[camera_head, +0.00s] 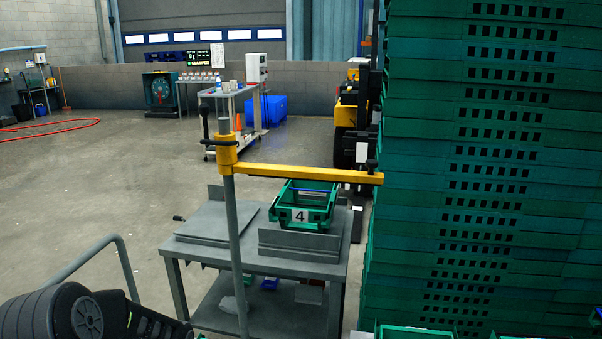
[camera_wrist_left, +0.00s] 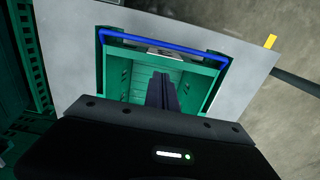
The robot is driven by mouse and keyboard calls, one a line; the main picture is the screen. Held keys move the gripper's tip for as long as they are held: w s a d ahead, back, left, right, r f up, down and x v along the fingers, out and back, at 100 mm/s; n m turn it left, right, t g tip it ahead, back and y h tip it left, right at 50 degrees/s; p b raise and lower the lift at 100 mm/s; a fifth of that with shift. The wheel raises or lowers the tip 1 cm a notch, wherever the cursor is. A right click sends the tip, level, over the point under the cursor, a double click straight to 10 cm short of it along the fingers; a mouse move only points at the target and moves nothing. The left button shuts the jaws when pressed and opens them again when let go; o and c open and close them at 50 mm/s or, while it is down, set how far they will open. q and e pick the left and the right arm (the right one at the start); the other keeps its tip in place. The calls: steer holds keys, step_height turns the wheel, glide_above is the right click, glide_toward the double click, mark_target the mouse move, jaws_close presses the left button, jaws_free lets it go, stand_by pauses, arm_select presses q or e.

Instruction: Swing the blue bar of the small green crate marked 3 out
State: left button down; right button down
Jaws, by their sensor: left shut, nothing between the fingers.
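A small green crate (camera_head: 303,215) on the grey table shows a white label with a 4. A blue bar (camera_head: 318,191) crosses it. No label with a 3 is readable. In the left wrist view a green crate (camera_wrist_left: 212,65) lies on a grey surface, with a blue bar (camera_wrist_left: 165,44) across its far end. A pale label near that bar is unreadable there, so I cannot tell which crate it is. My left gripper (camera_wrist_left: 161,76) is shut and empty, its fingertips over the crate's inside, apart from the bar in the picture. My right gripper is out of view.
The grey table (camera_head: 215,250) carries upright grey plates. A post with a yellow arm (camera_head: 300,173) spans above the crate. A tall stack of green crates (camera_head: 410,180) blocks the right side. The floor (camera_head: 110,200) at left is mostly clear.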

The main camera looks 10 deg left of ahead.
arm_select(q)
steer(key=shift+r, duration=0.15)
step_height(320, 180, up, 8)
steer(key=w+p, duration=0.1)
steer(key=p, duration=0.4)
stand_by(0.3)
